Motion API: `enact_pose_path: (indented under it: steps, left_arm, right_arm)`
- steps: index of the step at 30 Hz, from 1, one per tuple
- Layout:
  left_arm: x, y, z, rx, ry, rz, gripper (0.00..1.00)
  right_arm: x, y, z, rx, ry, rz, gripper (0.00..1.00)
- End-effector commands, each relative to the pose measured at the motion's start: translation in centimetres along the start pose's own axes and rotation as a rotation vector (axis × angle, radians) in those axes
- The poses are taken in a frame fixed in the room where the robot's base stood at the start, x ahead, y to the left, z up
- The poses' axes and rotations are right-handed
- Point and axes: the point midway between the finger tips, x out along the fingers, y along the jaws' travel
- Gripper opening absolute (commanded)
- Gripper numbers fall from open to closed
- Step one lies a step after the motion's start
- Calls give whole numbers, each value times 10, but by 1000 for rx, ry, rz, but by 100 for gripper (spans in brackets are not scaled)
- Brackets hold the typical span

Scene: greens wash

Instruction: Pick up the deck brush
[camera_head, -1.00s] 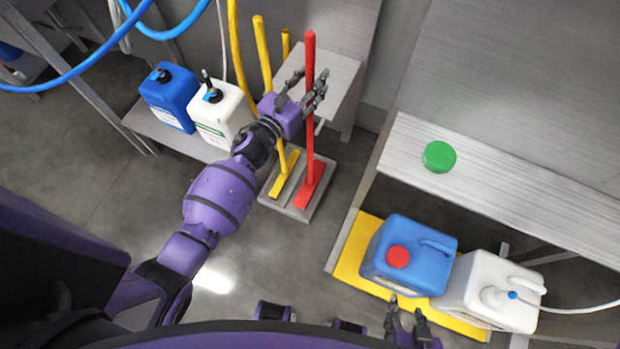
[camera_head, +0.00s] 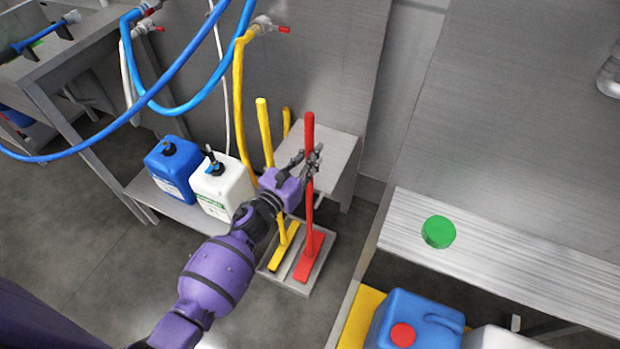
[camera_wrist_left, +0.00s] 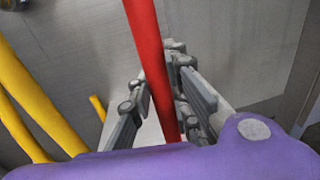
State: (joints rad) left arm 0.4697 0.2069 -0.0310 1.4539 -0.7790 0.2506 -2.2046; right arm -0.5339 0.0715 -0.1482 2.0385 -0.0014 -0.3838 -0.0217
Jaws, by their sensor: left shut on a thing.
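The red deck brush (camera_head: 309,217) stands upright, its red head resting on the grey floor tray (camera_head: 327,255). My left gripper (camera_head: 304,165) is shut on its handle, a little below the top end. In the left wrist view, the red handle (camera_wrist_left: 147,45) runs between the fingers of my left gripper (camera_wrist_left: 158,85), with fingers on both sides. My right gripper is out of view.
A yellow-handled tool (camera_head: 265,135) stands just left of the brush, with another yellow handle behind. White (camera_head: 222,185) and blue (camera_head: 172,170) canisters sit on a low shelf.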

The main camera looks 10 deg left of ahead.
Motion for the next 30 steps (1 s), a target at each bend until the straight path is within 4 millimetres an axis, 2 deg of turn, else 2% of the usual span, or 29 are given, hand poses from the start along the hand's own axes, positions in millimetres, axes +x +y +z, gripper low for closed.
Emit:
enact_pose_path:
  steps: [9,14,23,30]
  left_arm:
    - [1,0,33,4,-7,-3,0]
    - [-15,-2,49,4,-6,-3,0]
    - [-51,-9,94,6,-7,-4,0]
    - [-100,-16,110,2,-3,-3,0]
  right_arm:
    - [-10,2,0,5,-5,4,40]
    - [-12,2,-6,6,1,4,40]
    - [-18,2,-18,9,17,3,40]
    - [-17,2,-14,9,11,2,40]
